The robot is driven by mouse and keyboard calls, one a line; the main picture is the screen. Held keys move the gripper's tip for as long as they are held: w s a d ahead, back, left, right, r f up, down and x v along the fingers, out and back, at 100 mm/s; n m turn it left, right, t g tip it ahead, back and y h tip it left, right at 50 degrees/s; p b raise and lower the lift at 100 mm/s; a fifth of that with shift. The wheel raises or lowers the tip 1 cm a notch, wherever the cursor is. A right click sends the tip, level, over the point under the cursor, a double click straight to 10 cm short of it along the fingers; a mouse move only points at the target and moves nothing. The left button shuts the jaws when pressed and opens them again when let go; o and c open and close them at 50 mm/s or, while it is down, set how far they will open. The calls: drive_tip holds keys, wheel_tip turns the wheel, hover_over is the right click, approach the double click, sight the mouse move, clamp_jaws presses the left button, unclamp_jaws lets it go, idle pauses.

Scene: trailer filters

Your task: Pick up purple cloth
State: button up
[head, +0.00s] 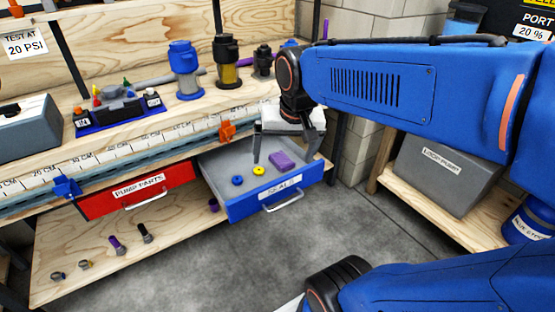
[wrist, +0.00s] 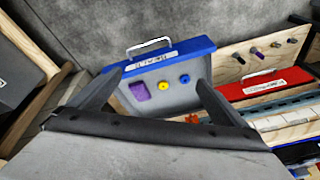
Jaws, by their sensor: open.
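A purple cloth (head: 282,160), a small folded block, lies on the grey floor of the open blue drawer (head: 250,205) labelled SEALS. It also shows in the wrist view (wrist: 139,91), left of the middle. A yellow ring (head: 259,170) and a blue ring (head: 237,180) lie beside it in the drawer. My gripper (head: 288,146) is open and empty, with its fingers above the drawer. In the wrist view, its two fingers (wrist: 150,95) spread to either side of the cloth and rings, apart from them.
A red drawer (head: 138,192) labelled PUMP PARTS is shut to the left. Orange (head: 227,131) and blue (head: 66,187) clamps sit on the ruler rail. Filters (head: 185,70) stand on the bench. A grey box (head: 447,170) stands on a low shelf at right.

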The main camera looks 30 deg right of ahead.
drive_tip(key=w+d+m+g, duration=0.1)
drive_tip(key=w+d+m, duration=0.2)
drive_tip(key=w, duration=0.3)
drive_tip(key=w+d+m+g, duration=0.1)
drive_tip(key=w+d+m, duration=0.25)
drive_tip(key=w, duration=0.25)
drive_tip(key=m+g, duration=0.1)
drive_tip(key=m, duration=0.5)
hover_over(281, 158)
wheel_tip(281, 158, down, 6)
wheel_tip(281, 158, down, 16)
drive_tip(key=shift+s+f, duration=0.1)
drive_tip(key=shift+s, duration=0.05)
drive_tip(key=shift+c, duration=0.6)
drive_tip(key=c, duration=1.1)
wheel_tip(281, 158, up, 10)
